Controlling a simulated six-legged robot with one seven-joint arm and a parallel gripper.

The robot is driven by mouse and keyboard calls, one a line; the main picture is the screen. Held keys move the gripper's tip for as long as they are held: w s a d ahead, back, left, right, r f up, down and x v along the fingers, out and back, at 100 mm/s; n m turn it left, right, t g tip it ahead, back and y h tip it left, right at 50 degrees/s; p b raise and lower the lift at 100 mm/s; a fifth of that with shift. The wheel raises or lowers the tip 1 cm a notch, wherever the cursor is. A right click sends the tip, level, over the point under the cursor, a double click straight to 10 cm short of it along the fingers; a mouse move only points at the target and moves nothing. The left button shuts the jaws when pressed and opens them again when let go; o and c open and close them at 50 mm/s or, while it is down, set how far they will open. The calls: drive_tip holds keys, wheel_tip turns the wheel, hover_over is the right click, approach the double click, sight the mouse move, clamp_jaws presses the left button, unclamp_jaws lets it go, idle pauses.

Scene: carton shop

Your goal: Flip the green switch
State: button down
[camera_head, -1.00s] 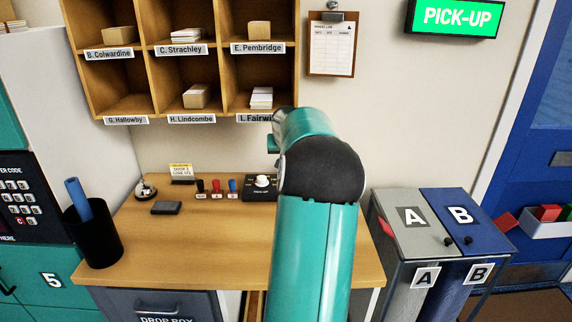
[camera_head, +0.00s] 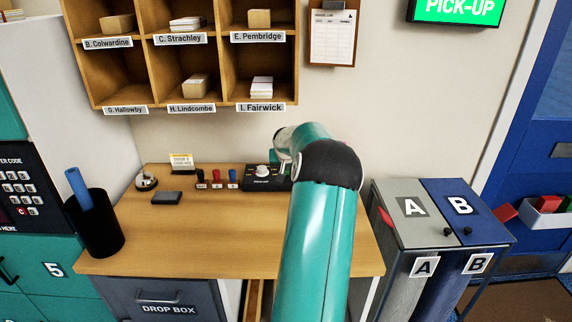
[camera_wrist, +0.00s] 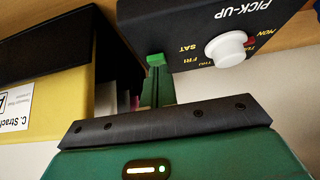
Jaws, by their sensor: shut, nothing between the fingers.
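I cannot pick out a green switch for certain. In the head view a row of small levers, black (camera_head: 200,177), red (camera_head: 217,177) and blue (camera_head: 233,177), stands left of a black PICK-UP dial box (camera_head: 262,184). My arm covers the area right of the box, and the fingers are hidden there. In the wrist view my gripper (camera_wrist: 156,70) is shut and empty, beside the dial box's edge. A bright green block (camera_wrist: 155,59) shows at the finger ends; I cannot tell whether it is a fingertip or a switch. The white dial (camera_wrist: 228,48) is to its right.
A bell (camera_head: 146,182), a dark pad (camera_head: 167,198) and a black pen cup (camera_head: 97,225) are on the wooden desk (camera_head: 220,245). Pigeonholes (camera_head: 185,107) hang above. Bins A (camera_head: 405,235) and B (camera_head: 470,235) stand right. The desk's front middle is clear.

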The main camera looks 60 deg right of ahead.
drive_tip(key=shift+f, duration=0.1)
drive_tip(key=shift+a+f, duration=0.15)
drive_tip(key=shift+f, duration=0.1)
drive_tip(key=shift+r, duration=0.1)
drive_tip(key=shift+r, duration=0.75)
